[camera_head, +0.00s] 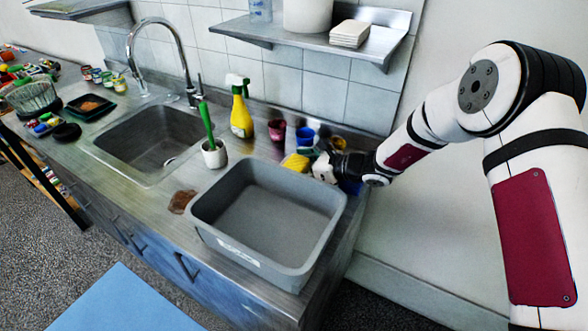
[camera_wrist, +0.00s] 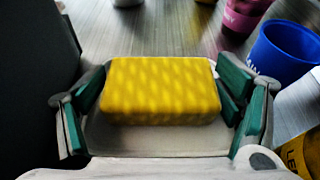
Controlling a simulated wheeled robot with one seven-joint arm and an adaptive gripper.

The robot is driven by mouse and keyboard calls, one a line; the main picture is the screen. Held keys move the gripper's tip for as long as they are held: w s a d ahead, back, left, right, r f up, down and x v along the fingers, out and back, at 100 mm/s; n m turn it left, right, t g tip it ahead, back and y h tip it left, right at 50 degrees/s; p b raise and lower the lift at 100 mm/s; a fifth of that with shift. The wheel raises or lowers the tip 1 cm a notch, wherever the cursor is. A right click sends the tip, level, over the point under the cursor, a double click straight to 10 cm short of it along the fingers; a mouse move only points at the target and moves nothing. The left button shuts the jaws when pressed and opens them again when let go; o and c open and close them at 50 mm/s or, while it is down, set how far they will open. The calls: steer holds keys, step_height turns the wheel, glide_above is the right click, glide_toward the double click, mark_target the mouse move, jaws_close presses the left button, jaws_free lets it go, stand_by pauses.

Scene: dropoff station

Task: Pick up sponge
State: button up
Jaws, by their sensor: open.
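The sponge (camera_head: 296,162) is a yellow block on the metal counter, behind the grey tub, in the head view. In the wrist view the yellow sponge (camera_wrist: 160,91) lies between the two green-padded fingers of my gripper (camera_wrist: 163,95). The fingers are spread, with the left pad close to the sponge's left end and a narrow gap near the right pad. In the head view my gripper (camera_head: 322,164) is at the sponge's right side, low over the counter. Its fingers are partly hidden there.
A grey tub (camera_head: 204,217) stands in front of the sponge. A blue cup (camera_wrist: 284,52), a pink cup (camera_wrist: 243,14) and a yellow spray bottle (camera_head: 241,117) stand close by. A brown cloth-like item (camera_head: 182,201) lies left of the tub. A metal shelf (camera_head: 374,50) hangs above.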

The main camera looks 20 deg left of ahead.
steer(key=shift+a, duration=0.1)
steer(key=shift+c, duration=0.5)
steer(key=c, duration=0.4)
steer(key=shift+c, duration=0.2)
